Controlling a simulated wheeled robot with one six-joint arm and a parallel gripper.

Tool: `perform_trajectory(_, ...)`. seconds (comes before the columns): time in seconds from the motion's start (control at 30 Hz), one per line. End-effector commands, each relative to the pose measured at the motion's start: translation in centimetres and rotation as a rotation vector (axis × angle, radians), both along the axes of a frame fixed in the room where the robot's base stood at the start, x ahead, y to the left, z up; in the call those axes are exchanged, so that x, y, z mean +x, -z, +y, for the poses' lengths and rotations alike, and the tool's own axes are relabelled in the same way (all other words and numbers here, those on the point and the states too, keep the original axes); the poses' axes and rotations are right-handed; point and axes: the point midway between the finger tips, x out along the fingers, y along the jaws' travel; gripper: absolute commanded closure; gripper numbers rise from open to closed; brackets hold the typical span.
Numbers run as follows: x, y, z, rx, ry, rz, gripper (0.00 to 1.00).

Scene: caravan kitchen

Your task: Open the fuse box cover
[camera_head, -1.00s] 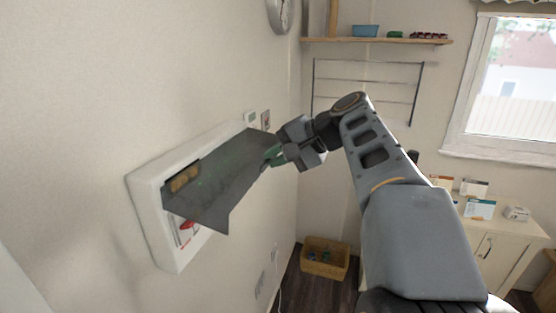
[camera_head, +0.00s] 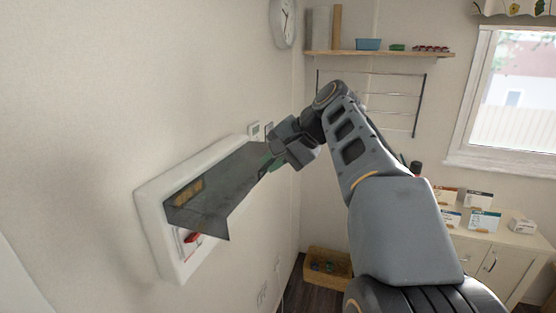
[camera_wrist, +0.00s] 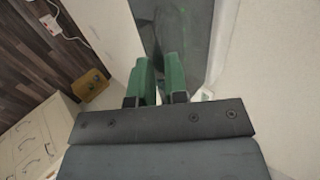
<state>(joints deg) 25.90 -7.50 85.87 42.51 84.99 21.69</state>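The fuse box (camera_head: 152,222) is a white wall unit on the left wall. Its dark, see-through cover (camera_head: 215,193) is swung outward from the top and juts from the wall at a slant. A red switch (camera_head: 193,238) shows below it. My gripper (camera_head: 268,163) is at the far end of the cover, its green fingertips at or very near the cover's edge; exact contact is unclear. In the wrist view, the green fingers (camera_wrist: 160,80) stand slightly apart, with the cover (camera_wrist: 176,28) just beyond them. I see nothing clasped between them.
A shelf (camera_head: 380,53) and wire rack (camera_head: 370,74) are on the back wall. A cabinet with small boxes (camera_head: 484,220) is at right. A basket (camera_head: 330,268) is on the floor.

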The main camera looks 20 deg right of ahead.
Motion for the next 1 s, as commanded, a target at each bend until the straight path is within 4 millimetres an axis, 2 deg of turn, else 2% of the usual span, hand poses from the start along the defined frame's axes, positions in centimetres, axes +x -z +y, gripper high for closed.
perform_trajectory(0.03, 0.2, 0.4, 0.3, 0.011, -0.008, 0.008, 0.83)
perform_trajectory(0.17, 0.2, 0.4, 0.2, 0.010, -0.007, 0.007, 0.71)
perform_trajectory(0.6, -0.1, 0.0, -0.1, 0.007, -0.002, 0.002, 0.70)
perform_trajectory(0.77, -1.2, -1.5, -1.5, 0.004, 0.003, -0.001, 0.70)
perform_trajectory(1.0, -3.9, -5.1, -4.3, 0.004, 0.007, -0.002, 0.70)
